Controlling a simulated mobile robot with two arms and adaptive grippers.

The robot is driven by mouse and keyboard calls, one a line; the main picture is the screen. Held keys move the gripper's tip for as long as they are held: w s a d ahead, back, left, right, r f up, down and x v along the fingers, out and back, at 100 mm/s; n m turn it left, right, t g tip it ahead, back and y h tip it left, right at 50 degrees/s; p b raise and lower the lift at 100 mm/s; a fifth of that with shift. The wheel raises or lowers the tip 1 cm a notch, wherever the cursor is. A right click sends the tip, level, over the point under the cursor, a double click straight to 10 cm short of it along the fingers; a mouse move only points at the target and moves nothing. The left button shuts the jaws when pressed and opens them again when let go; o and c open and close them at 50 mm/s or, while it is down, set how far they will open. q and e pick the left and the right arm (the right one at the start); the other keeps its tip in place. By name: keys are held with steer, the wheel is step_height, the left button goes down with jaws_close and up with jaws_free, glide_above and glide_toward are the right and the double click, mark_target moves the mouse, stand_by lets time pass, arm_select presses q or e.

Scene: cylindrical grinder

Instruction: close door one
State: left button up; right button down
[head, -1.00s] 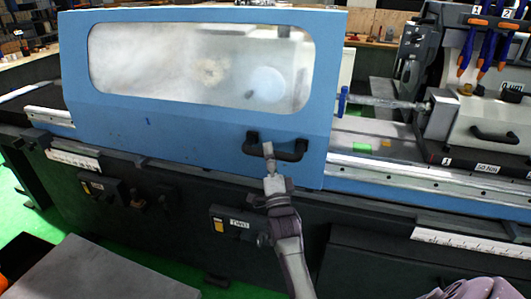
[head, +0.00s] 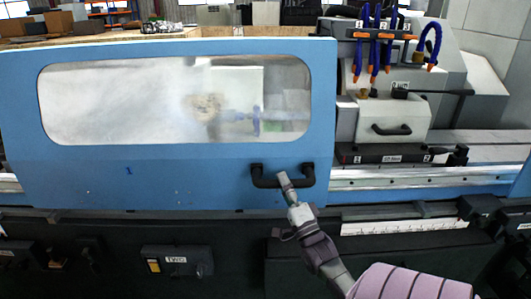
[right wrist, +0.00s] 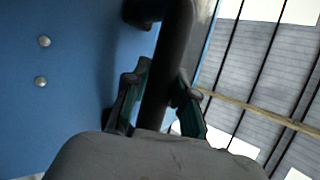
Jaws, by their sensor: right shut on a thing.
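Door one is the blue sliding door (head: 150,175) with a large window, marked 1, in the head view. Its black handle (head: 308,176) sits near the lower right corner of the door. My right gripper (head: 284,180) is shut on this handle. In the right wrist view the two fingers (right wrist: 158,98) lie on both sides of the black handle bar (right wrist: 172,65), beside the blue door face (right wrist: 60,100). The door's right edge now stands close beside the grey grinder head. My left gripper is not in view.
The grinder head with a small black handle (head: 391,130) and blue and orange coolant hoses (head: 372,45) stands right of the door. A white rail (head: 410,178) runs along the machine front. A dark lower base with a TWO panel (head: 175,260) lies below.

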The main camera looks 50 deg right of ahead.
steer(key=shift+s+d, duration=0.2)
steer(key=shift+s, duration=0.05)
steer(key=c, duration=1.4)
jaws_free()
steer(key=o, duration=0.5)
steer(key=shift+s+d, duration=0.15)
steer(key=shift+s+a+f, duration=0.25)
steer(key=shift+s+f, duration=0.05)
steer(key=shift+f, duration=0.05)
steer(key=v, duration=1.1)
steer(key=shift+s, duration=0.1)
